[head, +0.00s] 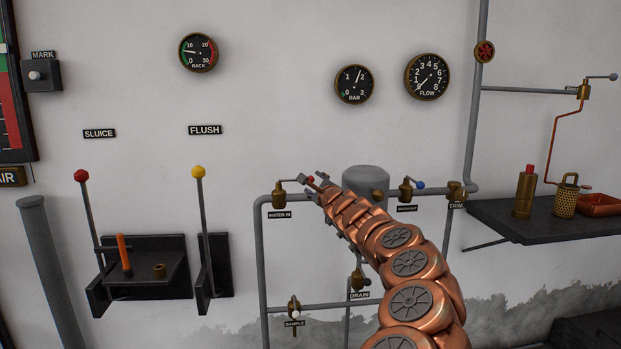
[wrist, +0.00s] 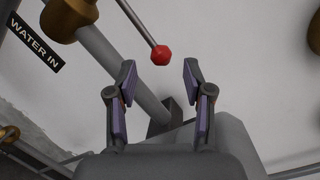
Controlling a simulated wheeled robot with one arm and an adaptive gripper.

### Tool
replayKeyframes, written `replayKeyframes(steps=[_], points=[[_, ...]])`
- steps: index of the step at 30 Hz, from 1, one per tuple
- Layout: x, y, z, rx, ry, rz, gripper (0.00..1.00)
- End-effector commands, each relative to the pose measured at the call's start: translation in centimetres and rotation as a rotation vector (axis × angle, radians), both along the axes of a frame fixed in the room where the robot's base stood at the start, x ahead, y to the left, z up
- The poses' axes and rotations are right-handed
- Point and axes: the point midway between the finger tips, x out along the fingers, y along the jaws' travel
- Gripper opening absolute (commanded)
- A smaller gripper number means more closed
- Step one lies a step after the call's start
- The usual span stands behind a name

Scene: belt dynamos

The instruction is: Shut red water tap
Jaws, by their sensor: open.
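The red water tap is the brass WATER IN valve (head: 279,196) on the upper pipe in the head view. Its lever points right, roughly along the pipe, and ends in a red knob (head: 310,179). In the wrist view the brass body (wrist: 68,18) is at the upper left, and the lever slants down to the red knob (wrist: 161,55). My gripper (head: 316,187) is at the knob in the head view, partly hiding it. In the wrist view my gripper (wrist: 159,73) is open, its fingers either side of the knob's line; the knob appears just beyond the tips, with no visible contact.
A grey tank (head: 365,181) stands right behind my arm. The SLUICE lever (head: 88,205) and FLUSH lever (head: 203,225) stand at left.

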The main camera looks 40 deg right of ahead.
Motion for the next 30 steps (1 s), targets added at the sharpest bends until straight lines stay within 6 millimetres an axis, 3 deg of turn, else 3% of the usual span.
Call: replayKeyframes(steps=[30], points=[[4.4,-2.2,0.0,-0.001,0.001,-0.002,0.51]])
